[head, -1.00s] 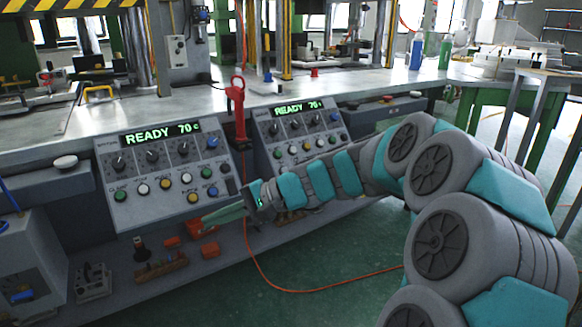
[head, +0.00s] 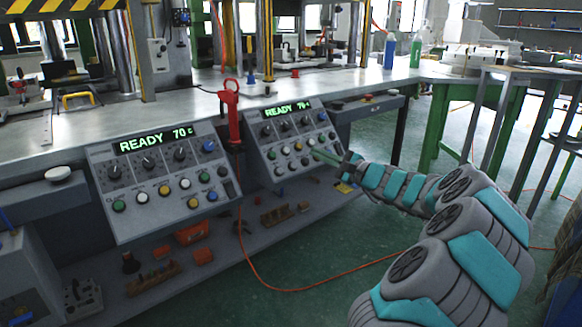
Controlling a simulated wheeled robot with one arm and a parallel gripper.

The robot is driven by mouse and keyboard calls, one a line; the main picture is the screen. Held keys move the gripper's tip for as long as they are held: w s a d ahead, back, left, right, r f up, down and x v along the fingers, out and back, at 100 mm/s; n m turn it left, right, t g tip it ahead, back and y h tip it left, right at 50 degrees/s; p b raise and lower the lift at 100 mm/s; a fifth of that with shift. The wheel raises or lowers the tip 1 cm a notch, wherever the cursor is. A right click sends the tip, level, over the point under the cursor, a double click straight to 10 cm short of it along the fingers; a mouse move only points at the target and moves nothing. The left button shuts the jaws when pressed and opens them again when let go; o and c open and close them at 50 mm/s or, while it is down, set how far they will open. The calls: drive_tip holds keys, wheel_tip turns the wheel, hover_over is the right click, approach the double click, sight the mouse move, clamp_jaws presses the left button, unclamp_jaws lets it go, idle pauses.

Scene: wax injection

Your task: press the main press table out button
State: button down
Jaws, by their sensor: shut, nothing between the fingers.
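Two grey control panels hang on the front of the bench, each with a green READY 70 display, black and blue knobs and rows of coloured buttons. The left panel (head: 150,177) has green, white, yellow, blue and black buttons in plain view. The right panel (head: 258,152) is smaller in view, and its lower right corner is partly covered by my gripper. The button labels are too small to read, so I cannot tell which one is table out. My gripper (head: 318,153) is shut and empty, its green fingertips close to the right panel's lower right buttons. Contact cannot be told.
A red clamp-like tool (head: 230,105) stands between the panels, with an orange cable running down to the floor. The shelf (head: 225,257) below holds orange boxes and small parts. A green-legged table (head: 440,125) is at the right. Green floor is open in front.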

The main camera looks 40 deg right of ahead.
sight(293, 166)
drive_tip(key=shift+d+f, duration=0.1)
idle(0.3)
drive_tip(key=shift+w+a+f+b, duration=0.15)
drive_tip(key=shift+w+f+b, duration=0.5)
drive_tip(key=shift+w+f, duration=0.9)
drive_tip(key=shift+w+a+f+b, duration=0.1)
drive_tip(key=shift+w+f+b, duration=0.5)
drive_tip(key=shift+w+f, duration=0.95)
drive_tip(key=shift+w+r, duration=0.3)
drive_tip(key=shift+w+f, duration=0.25)
drive_tip(key=shift+w, duration=0.05)
